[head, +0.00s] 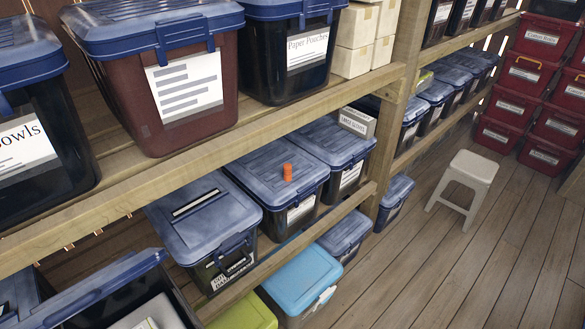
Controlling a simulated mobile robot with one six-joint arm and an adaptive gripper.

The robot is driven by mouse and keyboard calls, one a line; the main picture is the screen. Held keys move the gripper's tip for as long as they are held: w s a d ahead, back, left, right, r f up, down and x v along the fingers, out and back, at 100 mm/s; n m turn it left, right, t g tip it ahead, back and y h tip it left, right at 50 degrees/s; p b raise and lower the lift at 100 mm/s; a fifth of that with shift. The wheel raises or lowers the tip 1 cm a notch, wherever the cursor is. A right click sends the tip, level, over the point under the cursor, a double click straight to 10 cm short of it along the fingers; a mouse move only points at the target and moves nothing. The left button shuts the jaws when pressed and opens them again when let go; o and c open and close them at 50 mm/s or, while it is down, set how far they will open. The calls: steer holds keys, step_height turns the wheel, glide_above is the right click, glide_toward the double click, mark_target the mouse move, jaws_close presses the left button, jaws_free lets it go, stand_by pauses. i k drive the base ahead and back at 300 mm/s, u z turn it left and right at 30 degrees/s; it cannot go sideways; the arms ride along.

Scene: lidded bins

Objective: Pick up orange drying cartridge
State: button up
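The orange drying cartridge (287,172) is a small orange cylinder. It stands upright on the blue lid (264,171) of a dark bin on the middle shelf, near the centre of the head view. Nothing touches it from the sides. My gripper is not in the head view, so its state and its distance from the cartridge do not show.
The upper shelf beam (215,148) runs above and in front of the bins. A lidded bin (207,224) stands to the left and another (335,150) to the right. An open bin (115,300) is at lower left. A stool (471,178) stands on the floor.

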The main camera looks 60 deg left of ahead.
mark_target(287, 167)
steer(key=u, duration=0.4)
steer(key=i, duration=0.65)
steer(key=u, duration=0.9)
steer(key=i, duration=0.6)
steer(key=u, duration=0.3)
